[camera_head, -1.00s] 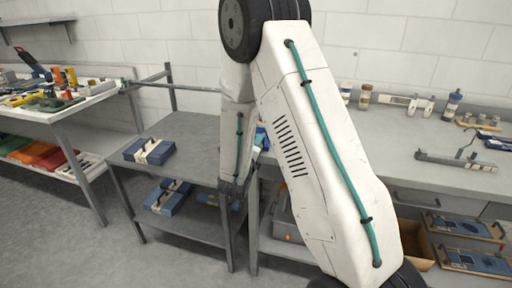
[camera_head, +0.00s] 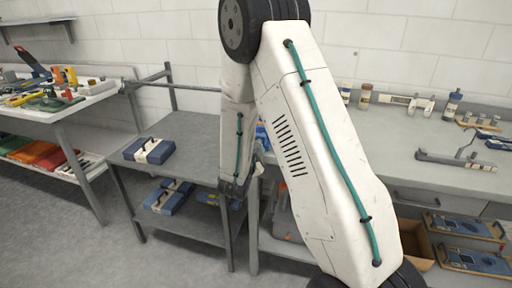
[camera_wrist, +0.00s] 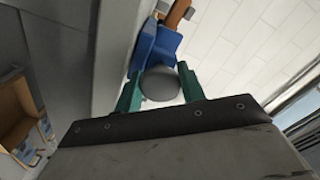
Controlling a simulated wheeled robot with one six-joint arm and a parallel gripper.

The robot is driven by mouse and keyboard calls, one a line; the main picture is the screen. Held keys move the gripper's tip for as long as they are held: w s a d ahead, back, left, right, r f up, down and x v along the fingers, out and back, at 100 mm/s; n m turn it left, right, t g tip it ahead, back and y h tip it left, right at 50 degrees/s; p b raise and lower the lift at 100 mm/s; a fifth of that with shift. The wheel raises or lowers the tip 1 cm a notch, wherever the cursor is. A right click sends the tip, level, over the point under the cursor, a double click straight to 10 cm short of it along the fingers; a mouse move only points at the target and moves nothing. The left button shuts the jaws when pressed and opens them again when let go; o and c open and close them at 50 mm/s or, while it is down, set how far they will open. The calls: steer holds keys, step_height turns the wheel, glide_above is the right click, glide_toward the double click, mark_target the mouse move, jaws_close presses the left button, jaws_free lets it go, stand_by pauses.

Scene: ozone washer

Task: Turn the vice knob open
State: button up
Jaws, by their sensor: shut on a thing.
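The vice is blue (camera_wrist: 158,45) and sits just beyond my fingertips in the wrist view, with a brown part at its far end. Its round grey knob (camera_wrist: 160,86) faces me. My gripper (camera_wrist: 159,76) has its two green fingers on either side of the knob and is shut on it. In the head view my arm hides the gripper and the knob. Only a small blue patch of the vice (camera_head: 262,137) shows beside the arm.
A grey workbench (camera_head: 385,140) runs along the right, with bottles and tools on top. A grey shelf cart (camera_head: 190,130) holding blue boxes stands left of my arm. A cluttered tool table (camera_head: 60,108) is at far left. An open brown box (camera_head: 415,245) is under the bench.

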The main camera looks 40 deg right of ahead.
steer(key=n, duration=0.6)
steer(key=shift+f+n, duration=0.1)
steer(key=shift+n, duration=0.2)
stand_by(0.5)
steer(key=o, duration=0.9)
steer(key=shift+v, duration=3.9)
